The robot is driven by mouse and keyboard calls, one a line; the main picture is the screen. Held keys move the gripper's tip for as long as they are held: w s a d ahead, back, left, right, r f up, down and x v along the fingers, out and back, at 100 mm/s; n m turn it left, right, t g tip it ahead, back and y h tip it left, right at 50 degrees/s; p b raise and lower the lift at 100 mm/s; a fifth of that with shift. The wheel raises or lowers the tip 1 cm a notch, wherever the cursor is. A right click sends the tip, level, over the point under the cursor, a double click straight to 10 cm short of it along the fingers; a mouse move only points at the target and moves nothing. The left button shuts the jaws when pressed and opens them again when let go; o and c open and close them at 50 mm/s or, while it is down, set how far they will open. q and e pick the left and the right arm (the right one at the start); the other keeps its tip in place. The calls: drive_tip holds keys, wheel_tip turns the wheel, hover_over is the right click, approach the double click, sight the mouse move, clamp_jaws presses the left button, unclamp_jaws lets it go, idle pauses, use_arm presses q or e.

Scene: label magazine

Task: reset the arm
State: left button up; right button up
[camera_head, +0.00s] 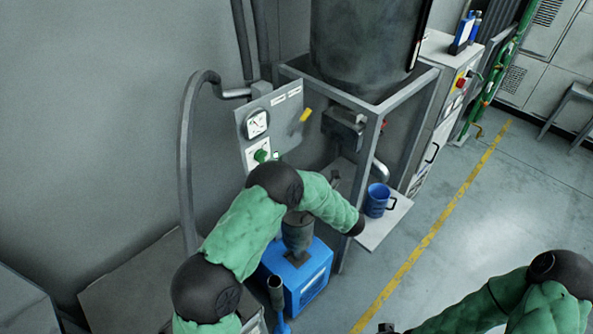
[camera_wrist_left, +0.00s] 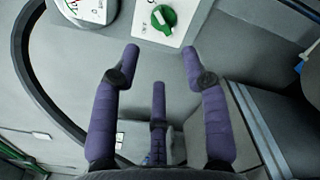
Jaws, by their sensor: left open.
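My left arm (camera_head: 245,232) in its green sleeve rises from the lower left, bends at a dark joint and runs down to the right. Its gripper cannot be made out in the head view. In the left wrist view my left gripper (camera_wrist_left: 160,58) is open, its purple fingers spread with nothing between them. A panel with a green knob (camera_wrist_left: 163,18) lies beyond the fingertips, apart from them. The same green knob (camera_head: 261,156) shows on the grey panel (camera_head: 285,112) in the head view. My right arm (camera_head: 545,305) is at the lower right; its gripper does not show.
A grey tank (camera_head: 365,45) stands on a metal frame (camera_head: 372,165) behind my left arm. A blue mug (camera_head: 378,200) stands on a small shelf (camera_head: 385,232). A blue machine (camera_head: 305,285) is below the arm. Open floor with a yellow line (camera_head: 430,235) lies to the right.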

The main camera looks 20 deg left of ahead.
use_arm(q)
drive_tip(key=s+d+f+n+g+h+b, duration=0.1)
drive_tip(key=s+f+n+g+h, duration=0.15)
drive_tip(key=s+f, duration=0.5)
drive_tip(key=s+d+f+n+g+h+b, duration=0.1)
drive_tip(key=s+f+n+g+h+b, duration=0.25)
drive_tip(key=f, duration=0.75)
drive_tip(key=s+d+f+n+g+h+p, duration=0.1)
drive_tip(key=s+f+g+h, duration=0.2)
drive_tip(key=s+f, duration=0.55)
drive_tip(key=s+d+f+n+t+h+b, duration=0.1)
drive_tip(key=s+d+f+n+h+b, duration=0.2)
drive_tip(key=n, duration=1)
drive_tip(key=s+d+f+n+t+h+b, duration=0.1)
drive_tip(key=s+d+f+n+h+b, duration=0.2)
drive_tip(key=s+d+f+n+h, duration=0.4)
drive_tip(key=d+f+n+h, duration=0.1)
drive_tip(key=d+f+n, duration=0.1)
drive_tip(key=d+n, duration=0.2)
drive_tip(key=shift+s+d+n+t+h, duration=0.2)
drive_tip(key=shift+n+t+h, duration=0.1)
drive_tip(key=shift+n, duration=1.2)
drive_tip(key=shift+f, duration=0.1)
